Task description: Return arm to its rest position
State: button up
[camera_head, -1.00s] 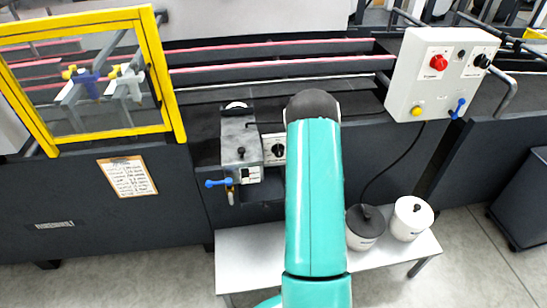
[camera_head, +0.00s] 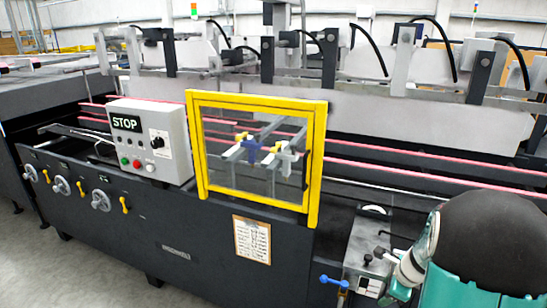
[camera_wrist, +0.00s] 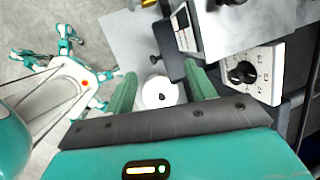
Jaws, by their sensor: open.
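My arm (camera_head: 470,270) shows in the head view at the lower right as teal links with a large black joint. My gripper does not show clearly there. In the wrist view, my gripper (camera_wrist: 160,70) is open, with two green fingers spread apart and nothing held between them. A white round lid with a dark knob (camera_wrist: 160,92) appears between the fingers, beyond them. It seems to be on the pale bench below.
The gluer has a yellow-framed guard (camera_head: 317,160), a STOP panel (camera_head: 150,140) and a glue unit (camera_head: 367,250) close to my arm. In the wrist view, a dial box (camera_wrist: 265,55) is right of my fingers. Clear floor (camera_head: 60,270) lies at lower left.

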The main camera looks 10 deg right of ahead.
jog(key=s+a+r+n, duration=0.4)
jog(key=a+r+n, duration=0.7)
jog(key=a+r, duration=0.35)
jog(key=s+a+r+n, duration=0.3)
jog(key=s+a+n, duration=0.1)
jog(key=s+n, duration=0.2)
jog(key=s+a+r+n+t+h, duration=0.1)
jog(key=s+a+r+n, duration=0.3)
jog(key=s+n, duration=0.3)
jog(key=shift+s+a+r+n+t, duration=0.15)
jog(key=shift+a+r+n+t, duration=0.15)
jog(key=shift+a+n, duration=0.35)
jog(key=shift+a, duration=0.15)
jog(key=c, duration=0.4)
jog(key=shift+d+m, duration=0.25)
